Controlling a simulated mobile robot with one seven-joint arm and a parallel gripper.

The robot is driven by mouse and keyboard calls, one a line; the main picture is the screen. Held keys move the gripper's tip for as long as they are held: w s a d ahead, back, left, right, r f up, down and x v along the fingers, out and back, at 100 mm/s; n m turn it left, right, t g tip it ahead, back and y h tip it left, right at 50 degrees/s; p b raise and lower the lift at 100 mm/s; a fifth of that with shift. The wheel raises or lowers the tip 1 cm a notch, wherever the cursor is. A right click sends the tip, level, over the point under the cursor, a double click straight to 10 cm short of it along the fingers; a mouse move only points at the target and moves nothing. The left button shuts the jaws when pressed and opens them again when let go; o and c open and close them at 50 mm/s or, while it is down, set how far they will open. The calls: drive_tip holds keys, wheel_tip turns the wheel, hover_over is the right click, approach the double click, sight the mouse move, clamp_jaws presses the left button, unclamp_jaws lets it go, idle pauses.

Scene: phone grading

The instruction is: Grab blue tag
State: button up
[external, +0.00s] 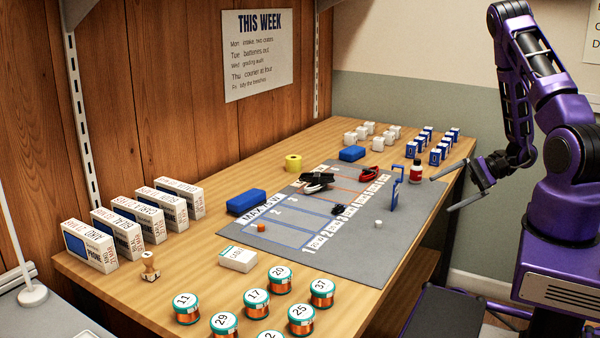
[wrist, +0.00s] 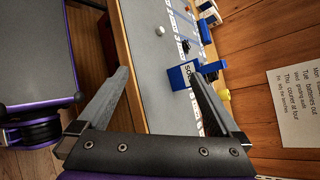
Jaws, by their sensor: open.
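A blue upright piece (external: 394,194), which looks like the blue tag, stands near the right edge of the grey mat (external: 275,240). In the wrist view a blue piece (wrist: 177,78) with a white lettered face shows beside the right fingertip; the finger hides part of it. My gripper (external: 440,194) is open and empty, to the right of the tag, near the table's right edge. In the wrist view my gripper (wrist: 158,74) has its fingers wide apart, with mat and table edge between them. No contact with the tag is visible.
Blue-and-white boxes (external: 436,155) stand in rows at the back right. A small white piece (external: 378,223) and a dark piece (external: 339,210) lie on the mat. The mat's front right is clear.

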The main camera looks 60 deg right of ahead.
sight(397, 182)
drive_tip(key=w+m+t+h+b, duration=0.1)
drive_tip(key=w+m+t+h, duration=0.1)
drive_tip(key=m, duration=0.3)
drive_tip(key=w+a+m+t+h+b, duration=0.1)
drive_tip(key=w+m+t+h, duration=0.1)
drive_tip(key=w+m, duration=0.3)
drive_tip(key=w+m+t+h+b, duration=0.1)
drive_tip(key=w+m+t+h, duration=0.1)
drive_tip(key=m, duration=0.4)
drive_tip(key=shift+w+a+m+t+h+b, duration=0.2)
drive_tip(key=shift+w+m+t+h+b, duration=0.15)
drive_tip(key=shift+w+t, duration=0.65)
drive_tip(key=shift+w+a+f, duration=0.1)
drive_tip(key=shift+w, duration=1.3)
drive_tip(key=shift+w+a+f, duration=0.1)
drive_tip(key=shift+w, duration=1.3)
drive_tip(key=c, duration=1.4)
drive_tip(key=shift+r, duration=0.1)
